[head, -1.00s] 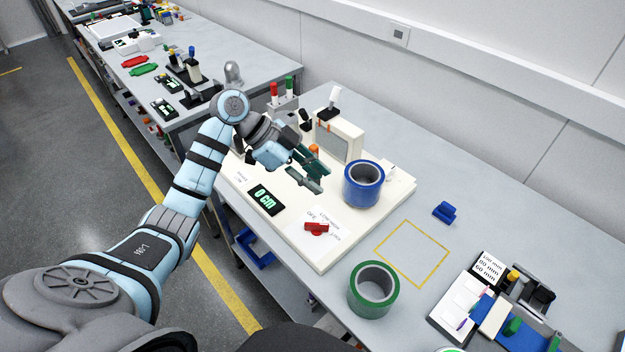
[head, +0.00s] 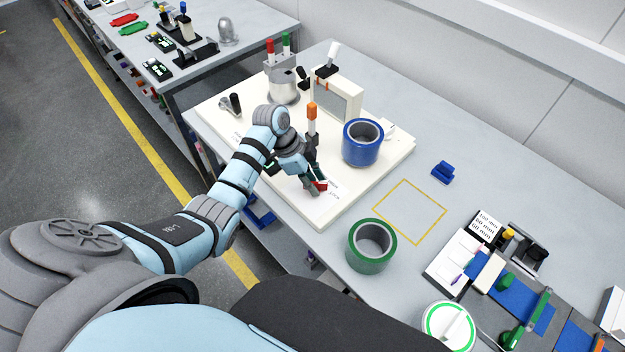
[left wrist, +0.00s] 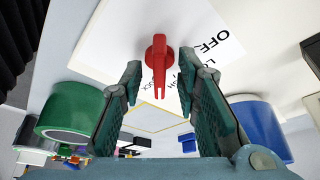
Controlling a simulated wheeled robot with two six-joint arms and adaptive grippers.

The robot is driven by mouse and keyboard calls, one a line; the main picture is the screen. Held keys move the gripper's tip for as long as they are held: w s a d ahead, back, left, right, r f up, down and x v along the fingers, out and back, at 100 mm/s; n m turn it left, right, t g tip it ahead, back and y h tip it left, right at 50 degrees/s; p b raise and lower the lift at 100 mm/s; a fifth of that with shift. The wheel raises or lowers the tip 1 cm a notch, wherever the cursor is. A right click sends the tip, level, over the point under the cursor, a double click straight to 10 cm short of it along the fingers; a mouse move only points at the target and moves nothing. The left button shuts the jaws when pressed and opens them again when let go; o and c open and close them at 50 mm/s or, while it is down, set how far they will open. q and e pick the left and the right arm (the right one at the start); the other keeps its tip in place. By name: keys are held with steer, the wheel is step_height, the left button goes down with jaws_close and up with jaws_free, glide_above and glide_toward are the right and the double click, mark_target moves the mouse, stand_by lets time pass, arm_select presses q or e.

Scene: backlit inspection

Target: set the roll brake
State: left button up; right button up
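The red brake knob (head: 321,186) sits on a white label card at the front of the cream board. In the left wrist view the knob (left wrist: 157,62) shows whole, its narrow forked end pointing down the picture. Printed words, one reading OFF, are right of it. My left gripper (head: 312,187) is open, low over the card. In the left wrist view its fingers (left wrist: 160,76) stand either side of the knob's narrow end, with gaps visible; I cannot tell how deep they reach. My arm hides the digital display in the head view. My right gripper is not in view.
A blue roll (head: 361,143) is mounted on the board (head: 375,180), near an orange-topped post (head: 312,116). A green roll (head: 371,246) stands in front of the board. The yellow-outlined square (head: 409,212) on the table is empty. A tool tray (head: 458,262) lies at right.

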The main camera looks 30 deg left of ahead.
arm_select(q)
steer(key=shift+r, duration=0.1)
jaws_close()
steer(key=shift+w+m+g+h+b, duration=0.15)
steer(key=shift+m+g+h+b, duration=0.3)
steer(key=shift+m, duration=0.95)
jaws_free()
steer(key=shift+y, duration=0.25)
steer(key=shift+r, duration=0.1)
steer(key=w+v, duration=0.1)
steer(key=v, duration=1)
steer(key=shift+s+a+r, duration=0.25)
steer(key=shift+s+r, duration=0.1)
steer(key=shift+s, duration=0.2)
